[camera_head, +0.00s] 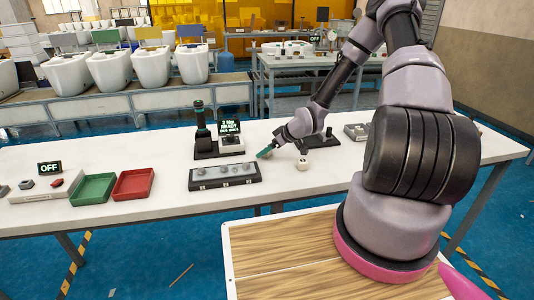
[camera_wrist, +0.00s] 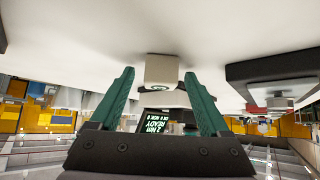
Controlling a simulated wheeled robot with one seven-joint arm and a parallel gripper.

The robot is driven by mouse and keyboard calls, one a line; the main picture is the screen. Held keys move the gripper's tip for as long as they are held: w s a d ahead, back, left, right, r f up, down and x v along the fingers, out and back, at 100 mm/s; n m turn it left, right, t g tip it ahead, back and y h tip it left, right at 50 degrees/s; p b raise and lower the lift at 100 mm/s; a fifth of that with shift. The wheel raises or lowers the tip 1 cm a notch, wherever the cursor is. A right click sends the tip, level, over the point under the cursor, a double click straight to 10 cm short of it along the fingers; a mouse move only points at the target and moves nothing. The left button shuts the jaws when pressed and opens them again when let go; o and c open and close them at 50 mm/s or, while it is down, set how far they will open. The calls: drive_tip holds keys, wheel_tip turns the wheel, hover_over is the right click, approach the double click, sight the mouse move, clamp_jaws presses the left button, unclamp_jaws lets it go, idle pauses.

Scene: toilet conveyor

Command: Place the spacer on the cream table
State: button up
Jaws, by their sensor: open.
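My gripper (camera_wrist: 162,100) is open. Its two teal fingers point over the pale cream table (camera_head: 150,195), and one teal fingertip shows low over the table in the head view. In the wrist view, a small cream block (camera_wrist: 162,70) with a green ring on its face sits on the table, in line with the gap between the fingers. No grip on it shows. A small whitish round piece (camera_head: 302,163) is just below my wrist in the head view; I cannot tell whether it is the same thing. No other thing is clearly the spacer.
A black tray (camera_head: 196,184) with several grey pieces is left of my gripper. Behind it stand a dark upright tool (camera_head: 201,130) and a READY display (camera_head: 231,127). Green (camera_head: 91,189) and red (camera_head: 133,184) bins are farther left. Bare tabletop lies between bins and tray.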

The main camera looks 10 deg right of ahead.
clamp_jaws()
